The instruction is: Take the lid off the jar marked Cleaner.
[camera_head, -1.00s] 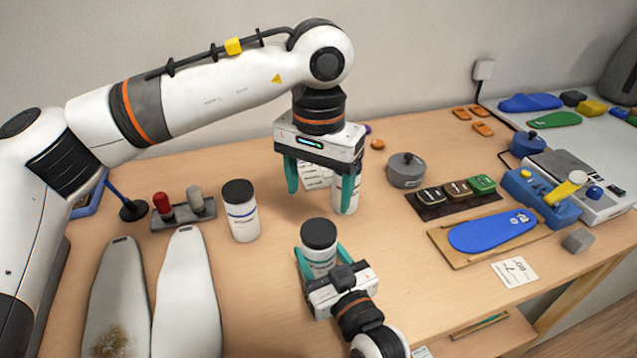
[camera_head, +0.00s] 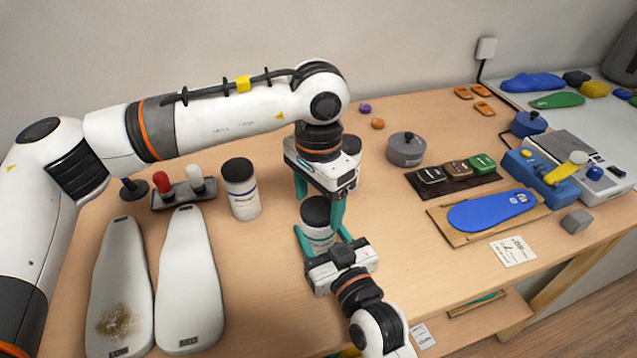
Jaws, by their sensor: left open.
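A white jar with a black lid (camera_head: 316,210) stands upright on the table in the middle. Its label is too small to read. My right gripper (camera_head: 322,240) comes from the front, with its teal fingers closed on either side of the jar's body. My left gripper (camera_head: 319,200) is open and points down over the jar. Its teal fingers show to the left and right of the lid, and I cannot tell whether they touch it.
Two white insole forms (camera_head: 188,280) lie at front left, by a holder with red and white pieces (camera_head: 183,192). A grey lidded pot (camera_head: 405,150), coloured tins (camera_head: 457,172) and a blue insole on a board (camera_head: 492,211) are to the right. Bare table lies between.

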